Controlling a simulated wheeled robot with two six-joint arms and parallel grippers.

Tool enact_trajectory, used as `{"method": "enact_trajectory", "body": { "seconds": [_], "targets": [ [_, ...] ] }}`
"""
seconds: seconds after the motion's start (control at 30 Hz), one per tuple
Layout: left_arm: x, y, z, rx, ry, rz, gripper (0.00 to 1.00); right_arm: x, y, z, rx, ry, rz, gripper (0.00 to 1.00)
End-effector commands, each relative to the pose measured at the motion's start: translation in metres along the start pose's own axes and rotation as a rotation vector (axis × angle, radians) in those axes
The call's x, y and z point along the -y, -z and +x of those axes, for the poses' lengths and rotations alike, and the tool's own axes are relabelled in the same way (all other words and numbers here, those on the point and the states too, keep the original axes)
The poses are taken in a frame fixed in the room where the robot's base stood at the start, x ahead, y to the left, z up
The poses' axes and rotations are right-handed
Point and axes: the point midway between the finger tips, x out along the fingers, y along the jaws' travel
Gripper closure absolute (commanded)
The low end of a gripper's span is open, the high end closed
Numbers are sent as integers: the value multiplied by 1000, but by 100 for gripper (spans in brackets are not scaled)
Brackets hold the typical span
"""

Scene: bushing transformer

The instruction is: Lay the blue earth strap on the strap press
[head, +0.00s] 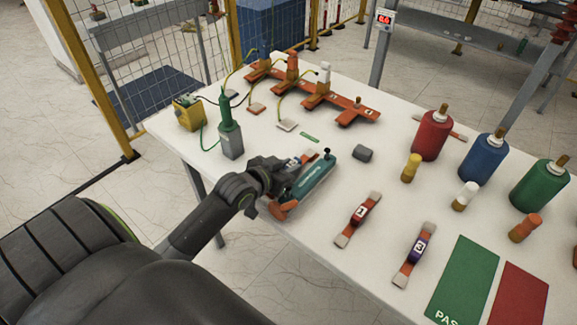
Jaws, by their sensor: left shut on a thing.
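The blue earth strap (293,162) shows only in part, as a small blue label with a bit of copper beside it. My left gripper (285,176) is shut on it and covers most of it. The strap press (314,182) is a long teal block with a dark knob at its far end, lying on the table just right of the gripper. The gripper and strap are close along the press's left side; I cannot tell whether the strap touches it. An orange piece shows at the press's near end. My right gripper is not in view.
A red-labelled strap (359,215) and a purple-labelled strap (417,250) lie nearer on the white table (330,260). A grey cylinder (362,153) stands right of the press. Red (432,134), blue (482,158) and green (540,186) bushings stand at the right.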

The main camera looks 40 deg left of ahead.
Motion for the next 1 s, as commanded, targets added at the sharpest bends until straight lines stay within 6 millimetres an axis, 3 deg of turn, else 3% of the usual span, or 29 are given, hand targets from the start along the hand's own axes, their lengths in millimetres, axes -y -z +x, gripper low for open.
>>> {"method": "enact_trajectory", "body": {
  "seconds": [0.53,0.57,0.7,1.0],
  "targets": [
    [0,-4,2,-1,0,0,100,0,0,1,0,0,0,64],
    [0,-3,1,-1,0,1,75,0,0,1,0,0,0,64],
    [0,-3,1,-1,0,0,56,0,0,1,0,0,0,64],
    [0,-4,1,1,0,0,53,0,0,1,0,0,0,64]
  ]
}}
